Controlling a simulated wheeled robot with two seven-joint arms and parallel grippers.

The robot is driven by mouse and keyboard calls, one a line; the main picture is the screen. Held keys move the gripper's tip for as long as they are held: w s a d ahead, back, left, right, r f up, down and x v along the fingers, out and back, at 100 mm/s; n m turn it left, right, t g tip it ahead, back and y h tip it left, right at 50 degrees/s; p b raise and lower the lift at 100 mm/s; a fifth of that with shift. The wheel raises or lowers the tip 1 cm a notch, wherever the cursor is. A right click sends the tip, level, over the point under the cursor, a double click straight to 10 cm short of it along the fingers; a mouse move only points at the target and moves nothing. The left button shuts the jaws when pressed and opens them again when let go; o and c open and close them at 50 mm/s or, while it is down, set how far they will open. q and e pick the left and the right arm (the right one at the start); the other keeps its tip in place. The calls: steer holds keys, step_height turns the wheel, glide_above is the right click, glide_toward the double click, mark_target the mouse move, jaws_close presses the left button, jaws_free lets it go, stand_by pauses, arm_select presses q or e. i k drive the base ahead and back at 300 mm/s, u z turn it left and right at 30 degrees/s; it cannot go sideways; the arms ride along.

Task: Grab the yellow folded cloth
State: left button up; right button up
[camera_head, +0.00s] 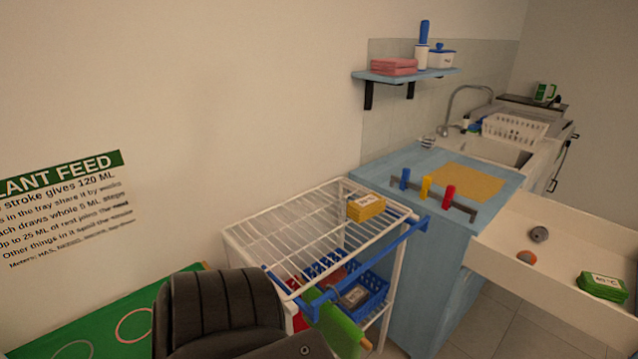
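The yellow folded cloth (365,209) lies as a small stack with a white label band on it. It rests on the white wire top (315,223) of a rack, near its right end, and nothing touches it from above. A dark ribbed part of my own body covers the lower left of the view. Neither of my grippers shows, so their fingers cannot be seen.
A blue rail (372,262) runs along the rack's front edge, with a green cloth hanging on it. A blue basket (368,290) sits below. The blue counter (395,165) stands right of the rack.

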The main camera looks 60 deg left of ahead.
mark_target(362, 209)
steer(key=u, duration=1.15)
